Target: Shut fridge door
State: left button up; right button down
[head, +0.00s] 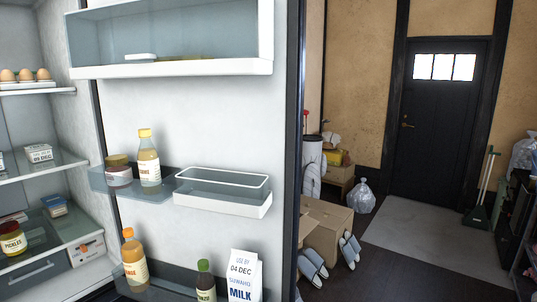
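The fridge door (218,120) stands wide open, and its inner side fills the middle of the head view. It carries a shelf bin at the top (171,70), a bin at mid height (221,204) and a low bin at the bottom. A yellow-capped bottle (149,160) and a jar (119,172) stand at mid height. The fridge interior (45,165) shows at the left. Neither of my grippers is in view.
Inside the fridge, eggs (25,75) and a pickle jar (12,240) sit on shelves. Beyond the door's dark edge (293,150) stand cardboard boxes (326,222), slippers (312,269) and a plastic bag (361,199). A dark house door (437,120) is at the back. Floor right of the boxes is clear.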

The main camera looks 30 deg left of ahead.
aim_at(237, 113)
jog(key=i+l+z, duration=0.25)
jog(key=i, duration=0.3)
jog(key=i+l+z, duration=0.25)
jog(key=i, duration=0.35)
jog(key=i+u, duration=0.25)
jog(key=u, duration=0.2)
jog(key=i+u, duration=0.2)
jog(key=u, duration=0.25)
jog(key=i+l+u, duration=0.2)
jog(key=u, duration=0.3)
jog(key=i+l+u, duration=0.1)
jog(key=u, duration=0.35)
jog(key=i+l+u, duration=0.15)
jog(key=u, duration=0.3)
jog(key=i+l+u, duration=0.15)
jog(key=u, duration=0.35)
jog(key=i+l+u, duration=0.15)
jog(key=u, duration=0.3)
jog(key=i+l+u, duration=0.1)
jog(key=l+u, duration=0.65)
jog(key=u, duration=0.2)
jog(key=k+j+u, duration=0.1)
jog(key=j, duration=0.25)
